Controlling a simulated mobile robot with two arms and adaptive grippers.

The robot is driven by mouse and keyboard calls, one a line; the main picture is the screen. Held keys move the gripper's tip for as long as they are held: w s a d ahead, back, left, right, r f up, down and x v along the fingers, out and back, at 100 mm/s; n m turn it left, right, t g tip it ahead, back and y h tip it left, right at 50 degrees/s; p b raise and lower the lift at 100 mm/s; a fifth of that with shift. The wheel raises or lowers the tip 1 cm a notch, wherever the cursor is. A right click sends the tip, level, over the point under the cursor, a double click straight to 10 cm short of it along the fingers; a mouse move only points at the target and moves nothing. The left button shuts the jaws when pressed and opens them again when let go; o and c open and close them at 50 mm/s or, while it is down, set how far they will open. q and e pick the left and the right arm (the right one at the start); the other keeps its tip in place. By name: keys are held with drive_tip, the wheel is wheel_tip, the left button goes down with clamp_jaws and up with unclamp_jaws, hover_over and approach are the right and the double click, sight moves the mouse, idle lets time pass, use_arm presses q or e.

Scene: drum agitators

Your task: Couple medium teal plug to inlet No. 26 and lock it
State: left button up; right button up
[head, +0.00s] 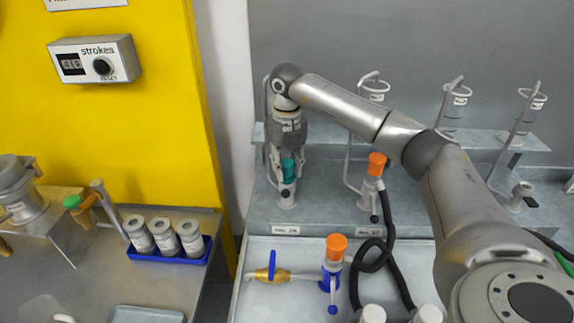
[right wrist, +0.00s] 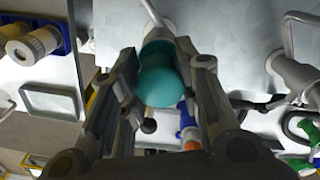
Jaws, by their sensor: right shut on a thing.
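The medium teal plug (head: 289,168) stands upright at the top of the leftmost inlet on the grey ledge, whose label seems to read No. 26 (head: 286,193). My right gripper (head: 288,152) points straight down over this inlet, shut on the teal plug. In the right wrist view the round teal top (right wrist: 162,84) lies between the two fingers. I cannot tell whether the plug is fully seated or locked, as the gripper and small picture hide the joint. My left gripper is not in view.
The neighbouring inlet No. 27 (head: 370,193) holds an orange-topped plug with a black hose (head: 388,232). Another orange-topped fitting (head: 335,262) and a brass valve with a blue handle (head: 270,270) are on the lower tray. A blue rack (head: 170,254) of grey canisters stands left.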

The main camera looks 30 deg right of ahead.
drive_tip(key=shift+f, duration=0.35)
idle(0.4)
drive_tip(key=o, duration=1.1)
drive_tip(key=shift+o, duration=0.3)
drive_tip(key=shift+r, duration=0.1)
wheel_tip(320, 180, up, 8)
drive_tip(key=p, duration=0.5)
drive_tip(key=shift+p, duration=0.35)
drive_tip(key=shift+f, duration=0.2)
